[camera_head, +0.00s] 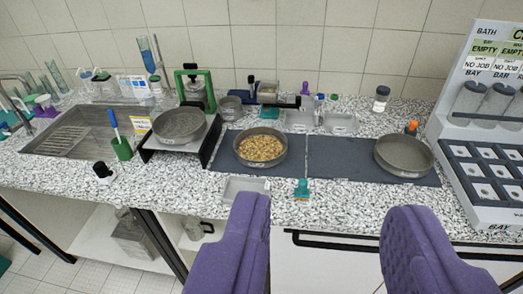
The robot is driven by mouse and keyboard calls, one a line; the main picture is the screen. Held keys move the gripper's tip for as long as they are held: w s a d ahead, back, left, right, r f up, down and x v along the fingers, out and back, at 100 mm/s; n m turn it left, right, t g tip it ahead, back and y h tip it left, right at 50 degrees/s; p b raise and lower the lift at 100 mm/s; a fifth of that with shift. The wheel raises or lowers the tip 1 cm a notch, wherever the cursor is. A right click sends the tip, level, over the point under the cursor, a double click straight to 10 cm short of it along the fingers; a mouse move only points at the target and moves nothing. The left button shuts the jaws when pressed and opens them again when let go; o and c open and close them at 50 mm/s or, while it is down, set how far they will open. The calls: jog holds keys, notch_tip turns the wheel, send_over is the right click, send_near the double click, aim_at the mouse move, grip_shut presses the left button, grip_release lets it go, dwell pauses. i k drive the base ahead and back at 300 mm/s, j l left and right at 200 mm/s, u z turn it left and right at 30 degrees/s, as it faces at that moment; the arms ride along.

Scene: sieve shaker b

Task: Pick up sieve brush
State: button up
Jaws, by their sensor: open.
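A small teal brush-like item (302,189) stands near the front edge of the counter, in front of the dark mat; it looks like the sieve brush, though it is small in view. A blue-handled tool (113,121) stands in a green holder (122,149) by the sink; its lower end is hidden. My gripper (326,204) shows two purple fingers, wide apart and empty. They are in the foreground, and the teal item shows in the gap between them, left of its middle.
A sieve of tan grains (261,148) and an empty sieve (404,156) sit on the dark mat (335,158). A clear tray (246,187) lies left of the teal item. Another sieve (179,125) is on a stand. A labelled rack (484,150) stands right. A black rail (370,241) runs below the counter.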

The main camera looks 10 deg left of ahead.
aim_at(302, 192)
jog(key=i+l+u, duration=0.2)
jog(key=i, duration=0.3)
jog(key=i+u, duration=0.15)
jog(key=i, duration=0.35)
jog(key=i+l+u, duration=0.2)
jog(key=i, duration=0.25)
jog(key=l, duration=0.1)
